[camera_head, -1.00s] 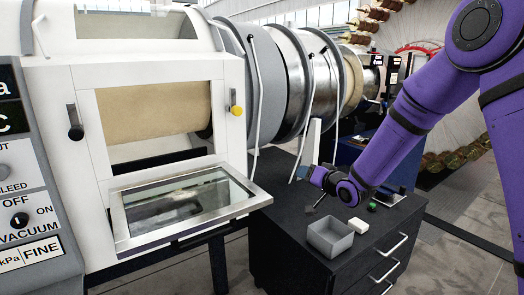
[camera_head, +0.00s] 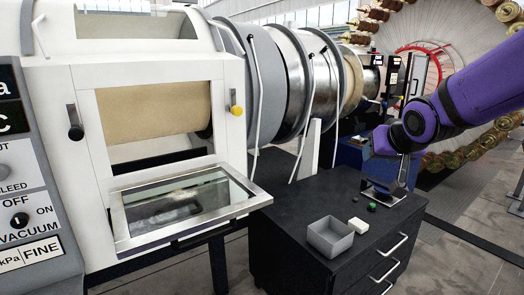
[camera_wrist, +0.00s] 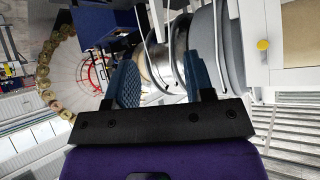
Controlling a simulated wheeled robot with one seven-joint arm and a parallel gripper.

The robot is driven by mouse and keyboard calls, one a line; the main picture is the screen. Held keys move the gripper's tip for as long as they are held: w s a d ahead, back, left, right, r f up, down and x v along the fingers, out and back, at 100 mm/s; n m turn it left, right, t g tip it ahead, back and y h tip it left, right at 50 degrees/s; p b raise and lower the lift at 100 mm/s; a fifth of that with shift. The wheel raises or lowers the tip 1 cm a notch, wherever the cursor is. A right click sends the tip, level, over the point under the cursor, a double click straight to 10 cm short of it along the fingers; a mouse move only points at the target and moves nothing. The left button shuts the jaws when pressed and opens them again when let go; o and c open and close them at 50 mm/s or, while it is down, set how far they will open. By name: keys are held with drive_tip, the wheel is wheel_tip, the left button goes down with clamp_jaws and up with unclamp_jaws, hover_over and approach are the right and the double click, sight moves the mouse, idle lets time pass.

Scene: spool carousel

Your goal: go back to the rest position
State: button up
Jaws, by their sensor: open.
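My purple arm reaches in from the right of the head view. My gripper there is partly hidden by the wrist, over the back right of the black cabinet (camera_head: 300,215). In the wrist view my gripper (camera_wrist: 162,82) shows two blue fingers standing apart with nothing between them. The drums and a pale wall show beyond the fingers.
A grey open bin (camera_head: 330,237), a white block (camera_head: 358,224) and a green knob (camera_head: 371,207) are on the cabinet top. A white chamber with an open hinged window (camera_head: 180,210) stands at left. A large spool wheel (camera_head: 440,45) stands behind.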

drive_tip(key=s+d+r+g, duration=0.1)
drive_tip(key=s+d+g, duration=0.1)
drive_tip(key=s, duration=1)
drive_tip(key=s+d+g, duration=0.1)
drive_tip(key=s+g, duration=0.1)
drive_tip(key=s, duration=1.1)
drive_tip(key=shift+s+d+r+n+g, duration=0.2)
drive_tip(key=shift+d+r+n+g, duration=0.1)
drive_tip(key=shift+d+r+g, duration=0.1)
drive_tip(key=shift+c, duration=0.6)
drive_tip(key=shift+a, duration=0.15)
